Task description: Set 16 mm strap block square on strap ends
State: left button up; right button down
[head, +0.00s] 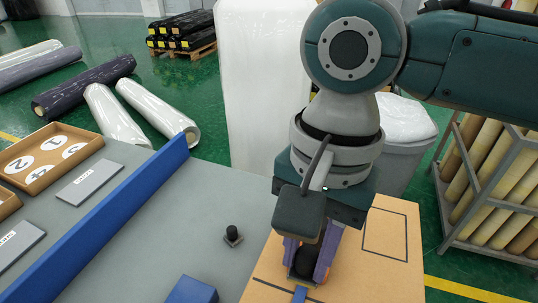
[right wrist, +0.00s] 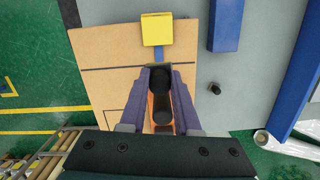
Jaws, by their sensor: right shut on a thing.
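My right gripper (head: 305,262) is shut on a small block with a black knob (head: 303,264), above the tan board (head: 385,280). In the right wrist view my right gripper (right wrist: 160,82) has its purple fingers on either side of the black knob (right wrist: 159,76). The block's base is mostly hidden. A blue strap (head: 299,295) lies just in front of the held block; it also shows in the right wrist view (right wrist: 157,57), running from under a yellow block (right wrist: 156,29). I cannot tell whether the held block touches the strap or board. My left gripper is out of view.
A second small knobbed block (head: 232,235) stands on the grey table (head: 235,195), left of the board. A blue block (head: 190,290) lies at the front, and a long blue rail (head: 110,220) crosses the left. A numbered tray (head: 45,155) stands beyond the rail.

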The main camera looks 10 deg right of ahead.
aim_at(303, 280)
jog(key=shift+s+a+f, duration=0.1)
jog(key=shift+s+f, duration=0.05)
jog(key=shift+f, duration=0.25)
notch_tip(303, 280, down, 5)
jog(key=b, duration=0.7)
jog(key=shift+f, duration=1.4)
jog(key=shift+f, duration=0.4)
jog(key=c, duration=0.5)
grip_release()
jog(key=shift+c, duration=0.2)
jog(key=r, duration=0.6)
jog(key=w+r, duration=0.1)
jog(key=r, duration=0.2)
jog(key=shift+d+r, duration=0.1)
jog(key=shift+d, duration=0.3)
jog(key=shift+r, duration=0.35)
